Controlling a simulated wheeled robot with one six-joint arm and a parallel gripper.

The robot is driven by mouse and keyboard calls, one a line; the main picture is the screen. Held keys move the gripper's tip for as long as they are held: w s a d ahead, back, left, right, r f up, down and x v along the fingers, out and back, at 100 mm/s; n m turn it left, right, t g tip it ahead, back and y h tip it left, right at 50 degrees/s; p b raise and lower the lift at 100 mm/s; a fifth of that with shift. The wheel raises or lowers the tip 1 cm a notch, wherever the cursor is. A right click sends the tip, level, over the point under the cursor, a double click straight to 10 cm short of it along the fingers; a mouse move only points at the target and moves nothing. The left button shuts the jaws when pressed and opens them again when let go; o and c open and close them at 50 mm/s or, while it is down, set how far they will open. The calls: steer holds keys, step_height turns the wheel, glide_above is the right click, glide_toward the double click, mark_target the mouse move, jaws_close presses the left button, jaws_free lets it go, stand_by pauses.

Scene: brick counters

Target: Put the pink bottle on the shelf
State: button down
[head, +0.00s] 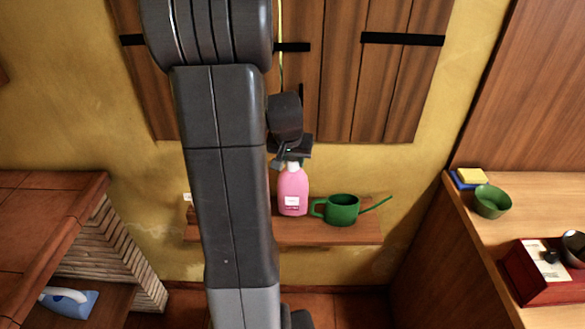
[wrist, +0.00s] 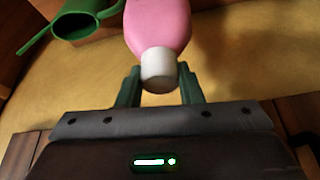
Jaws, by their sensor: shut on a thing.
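The pink bottle (head: 293,192) is upright at the wooden shelf (head: 320,232) on the yellow wall, left of the green watering can (head: 341,209). Its base appears at or just above the shelf top; I cannot tell whether it touches. My gripper (head: 292,160) is at the bottle's top, shut on it. In the wrist view the two fingers (wrist: 159,78) are on either side of the bottle's white cap (wrist: 158,71), with the pink body (wrist: 158,25) beyond. My arm hides part of the shelf's left side.
A small white-labelled item (head: 188,200) is at the shelf's left end. Wooden shutters (head: 345,80) are above. A right counter (head: 470,225) holds a green bowl (head: 492,201), sponges (head: 470,178) and a red box (head: 545,285).

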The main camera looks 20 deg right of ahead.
mark_target(293, 169)
step_height(293, 169, down, 3)
steer(key=shift+f, duration=0.1)
steer(key=shift+w+f+p, duration=0.2)
steer(key=shift+f+p, duration=0.05)
steer(key=shift+p, duration=0.1)
steer(key=shift+f+b, duration=0.25)
steer(key=shift+b, duration=0.05)
steer(key=c, duration=1)
jaws_free()
steer(key=shift+r, duration=0.1)
